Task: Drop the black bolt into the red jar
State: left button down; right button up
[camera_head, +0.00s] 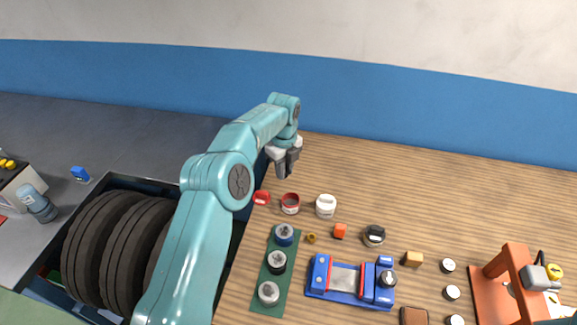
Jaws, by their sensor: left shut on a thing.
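The red jar (290,204) stands open on the wooden bench, with a pale label band on its front. A red lid (261,197) lies just left of it. My left gripper (287,170) points down above and slightly behind the red jar in the picture, apart from it. It is shut on a small dark thing, taken as the black bolt, which hardly shows between the dark fingers. No other black bolt can be made out on the bench. My right gripper is not in view.
A white jar (326,206) stands right of the red one. An orange press (515,280) stands right. The bench's back is clear.

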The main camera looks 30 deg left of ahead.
aim_at(286, 176)
pick_arm(q)
jog(key=shift+f, duration=0.7)
jog(key=f+b, duration=0.1)
jog(key=f, duration=0.1)
jog(key=f+b, duration=0.1)
jog(key=f, duration=0.1)
jog(key=shift+d+f, duration=0.2)
jog(key=shift+f, duration=0.05)
jog(key=c, duration=0.9)
grip_release()
jog(key=shift+s+a+r, duration=0.1)
